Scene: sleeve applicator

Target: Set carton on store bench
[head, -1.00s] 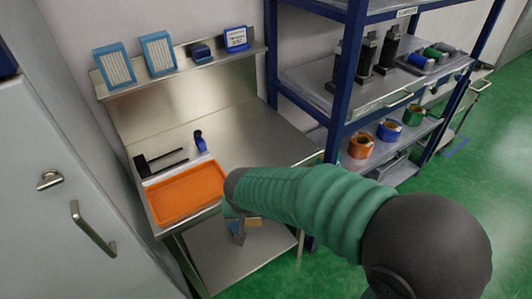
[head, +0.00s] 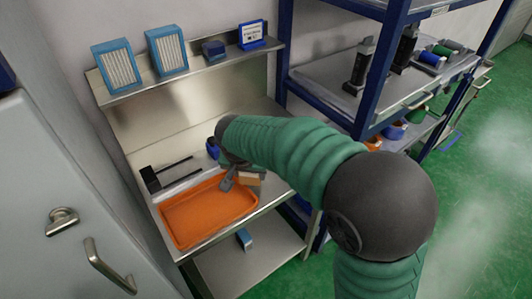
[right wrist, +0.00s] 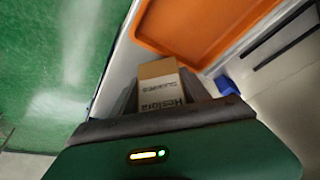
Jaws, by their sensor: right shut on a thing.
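The carton (right wrist: 168,88), a tan and white box with dark lettering, is held between the fingers of my right gripper (right wrist: 170,105). In the head view the carton (head: 249,179) shows as a small tan patch beside the right gripper (head: 232,174), partly hidden by the arm. It is above the steel bench (head: 283,191), at the right end of the orange tray (head: 254,207). I cannot tell whether the carton touches the bench. My left gripper is not in view.
A blue object (head: 212,148) and a black forked tool (head: 151,180) are on the bench behind the tray. Blue-framed filters (head: 117,67) stand on the upper ledge. A blue-post rack (head: 378,65) stands to the right, and a grey cabinet (head: 45,200) to the left.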

